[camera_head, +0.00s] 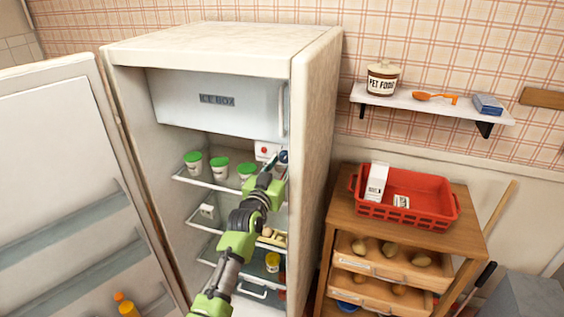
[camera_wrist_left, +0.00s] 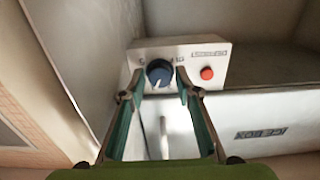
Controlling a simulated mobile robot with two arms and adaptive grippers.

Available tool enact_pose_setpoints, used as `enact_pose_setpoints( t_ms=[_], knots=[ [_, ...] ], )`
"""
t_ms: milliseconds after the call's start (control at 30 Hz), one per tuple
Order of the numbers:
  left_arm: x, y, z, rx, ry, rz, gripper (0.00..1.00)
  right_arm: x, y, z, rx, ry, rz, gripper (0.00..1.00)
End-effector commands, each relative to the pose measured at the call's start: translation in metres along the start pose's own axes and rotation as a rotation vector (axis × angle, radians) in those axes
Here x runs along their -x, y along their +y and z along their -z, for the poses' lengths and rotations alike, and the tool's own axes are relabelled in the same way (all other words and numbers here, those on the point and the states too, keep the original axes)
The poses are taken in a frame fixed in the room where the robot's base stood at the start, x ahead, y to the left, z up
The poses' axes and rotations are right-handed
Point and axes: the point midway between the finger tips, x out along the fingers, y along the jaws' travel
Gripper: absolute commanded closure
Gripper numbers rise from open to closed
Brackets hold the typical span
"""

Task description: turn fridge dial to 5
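The fridge dial (camera_wrist_left: 158,72) is a round dark blue knob with a white mark, on a white control box (camera_wrist_left: 218,58) with a red button (camera_wrist_left: 207,73). The box (camera_head: 264,148) also shows in the head view, under the ice box at the right inside wall. My left gripper (camera_wrist_left: 160,74) is open, with one fingertip on each side of the dial. I cannot tell whether the fingers touch it. The scale numbers around the dial are too small or hidden to read. In the head view, my left gripper (camera_head: 275,160) reaches into the fridge and partly hides the dial.
The fridge door (camera_head: 60,190) stands wide open at the left. Shelves below hold green-lidded cups (camera_head: 219,168) and other food. The ice box (camera_head: 215,103) is shut. To the right stand a wooden cabinet (camera_head: 335,215) with a red basket (camera_head: 407,213) and a wall shelf (camera_head: 425,102).

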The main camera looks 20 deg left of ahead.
Motion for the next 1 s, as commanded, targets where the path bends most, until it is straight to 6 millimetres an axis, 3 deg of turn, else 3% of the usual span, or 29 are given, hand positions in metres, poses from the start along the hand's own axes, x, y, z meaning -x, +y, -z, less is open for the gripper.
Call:
enact_pose_setpoints(
  t_ms=[367, 400, 500, 1000],
  knots=[
    [-0.005, 0.0, 0.0, -0.001, 0.0, 0.0, 0.7, 0.001, -0.004, 0.001, 0.0, 0.001, 0.005, 1.0],
    [-0.005, 0.0, 0.0, -0.001, 0.0, 0.0, 0.72, 0.001, -0.005, 0.001, 0.0, 0.001, 0.006, 1.0],
    [-0.005, 0.0, 0.0, -0.001, 0.0, 0.0, 0.98, 0.001, -0.009, 0.002, 0.0, 0.002, 0.01, 1.0],
    [-0.005, 0.0, 0.0, -0.092, -0.001, 0.0, 0.99, 0.002, -0.009, 0.002, 0.001, 0.001, 0.01, 1.0]
  ],
)
